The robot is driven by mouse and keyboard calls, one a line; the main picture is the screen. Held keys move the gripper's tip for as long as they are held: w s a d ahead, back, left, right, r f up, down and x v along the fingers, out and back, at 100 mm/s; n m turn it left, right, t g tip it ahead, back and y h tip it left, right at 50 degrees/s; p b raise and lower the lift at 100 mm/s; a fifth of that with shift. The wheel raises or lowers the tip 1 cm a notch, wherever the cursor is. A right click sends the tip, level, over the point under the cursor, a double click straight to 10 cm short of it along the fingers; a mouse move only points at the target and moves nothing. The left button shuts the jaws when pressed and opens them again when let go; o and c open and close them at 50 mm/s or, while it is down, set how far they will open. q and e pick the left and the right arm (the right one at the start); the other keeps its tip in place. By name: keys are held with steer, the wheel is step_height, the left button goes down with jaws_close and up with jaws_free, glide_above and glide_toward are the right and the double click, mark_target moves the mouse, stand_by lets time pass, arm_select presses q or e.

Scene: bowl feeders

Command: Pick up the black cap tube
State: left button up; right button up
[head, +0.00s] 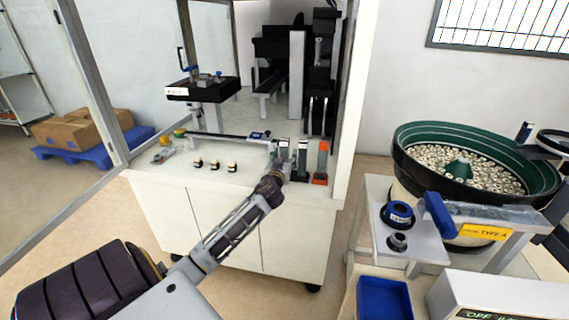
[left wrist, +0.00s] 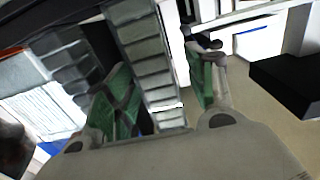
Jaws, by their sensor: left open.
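A row of upright tubes stands on the white cabinet's top in the head view: a grey dark-topped one (head: 283,145), a second grey one (head: 302,156) and an orange one (head: 322,155). I cannot tell for sure which is the black cap tube. My left gripper (head: 286,171) is at the near side of the grey tubes and partly hides their bases. In the left wrist view it is open, its green-padded fingers on either side of a ribbed grey tube (left wrist: 148,55). Contact is not clear. Another ribbed tube (left wrist: 66,62) shows left of the fingers. My right gripper is not seen.
Several small black-and-cream parts (head: 214,164) lie left of the tubes. Frame posts of the enclosure (head: 348,95) rise beside the cabinet (head: 225,225). A dark machine (head: 290,60) stands behind. A green bowl feeder (head: 475,165) and a blue bin (head: 384,300) are at right.

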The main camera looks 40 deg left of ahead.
mark_target(285, 139)
arm_select(q)
steer(key=shift+c, duration=0.5)
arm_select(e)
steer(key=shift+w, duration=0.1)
arm_select(q)
steer(key=c, duration=1.1)
steer(key=shift+r+p, duration=0.3)
steer(key=shift+r, duration=0.45)
step_height(285, 139, up, 8)
steer(key=p, duration=0.2)
steer(key=shift+f+p, duration=0.15)
steer(key=shift+p, duration=0.15)
steer(key=shift+r, duration=0.45)
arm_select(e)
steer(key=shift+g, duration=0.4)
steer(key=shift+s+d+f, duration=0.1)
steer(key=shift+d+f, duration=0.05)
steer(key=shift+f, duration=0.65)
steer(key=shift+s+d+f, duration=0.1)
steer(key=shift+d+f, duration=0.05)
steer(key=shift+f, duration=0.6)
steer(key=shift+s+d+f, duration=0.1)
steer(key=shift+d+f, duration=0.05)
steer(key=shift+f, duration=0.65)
